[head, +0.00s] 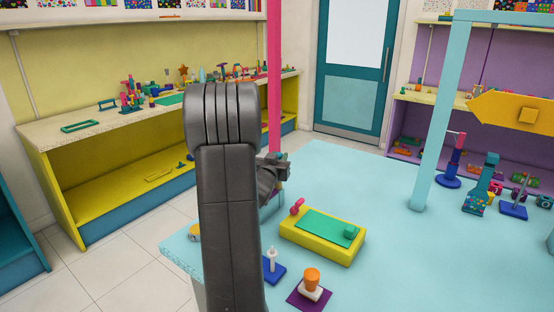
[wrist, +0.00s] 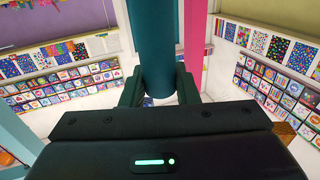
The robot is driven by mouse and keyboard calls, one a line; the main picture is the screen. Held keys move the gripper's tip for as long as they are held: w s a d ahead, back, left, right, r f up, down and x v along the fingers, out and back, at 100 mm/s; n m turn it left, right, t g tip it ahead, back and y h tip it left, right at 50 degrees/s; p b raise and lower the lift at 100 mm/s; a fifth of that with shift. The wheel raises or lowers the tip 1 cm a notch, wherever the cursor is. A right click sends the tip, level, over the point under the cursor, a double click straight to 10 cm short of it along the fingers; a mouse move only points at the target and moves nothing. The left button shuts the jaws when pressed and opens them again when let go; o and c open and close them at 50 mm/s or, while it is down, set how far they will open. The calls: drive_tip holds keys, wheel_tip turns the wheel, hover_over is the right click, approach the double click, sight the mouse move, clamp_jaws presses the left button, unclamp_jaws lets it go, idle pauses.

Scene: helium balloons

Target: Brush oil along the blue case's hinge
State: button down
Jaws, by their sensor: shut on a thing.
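My gripper (wrist: 158,88) is shut on a teal round shaft (wrist: 152,45), which stands up between its fingers in the wrist view. I cannot tell from here whether it is a brush, as its far end is out of view. In the head view my gripper (head: 276,168) is raised above the table's left part, partly behind my dark arm. A small teal bit of the held thing shows at its tip. A bluish block (head: 272,204) behind my arm is half hidden; I cannot tell whether it is the blue case. No hinge can be made out.
On the light-blue table (head: 385,235) are a yellow tray (head: 290,235) with a green inset, a white bottle (head: 271,258) on a blue base, and an orange-topped piece (head: 312,277) on a purple mat. Light-blue posts (head: 440,130) rise on the right. The table's middle is clear.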

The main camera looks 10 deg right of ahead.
drive_tip(key=shift+f, duration=0.15)
drive_tip(key=shift+a, duration=0.1)
drive_tip(key=shift+w+a+p, duration=0.3)
drive_tip(key=shift+w+a, duration=0.15)
drive_tip(key=shift+w, duration=0.05)
drive_tip(key=shift+w+a+p, duration=0.7)
drive_tip(key=shift+w+a, duration=0.5)
drive_tip(key=shift+w, duration=0.05)
drive_tip(key=shift+s+d+b, duration=0.8)
drive_tip(key=shift+s+d, duration=0.05)
drive_tip(key=shift+s, duration=0.05)
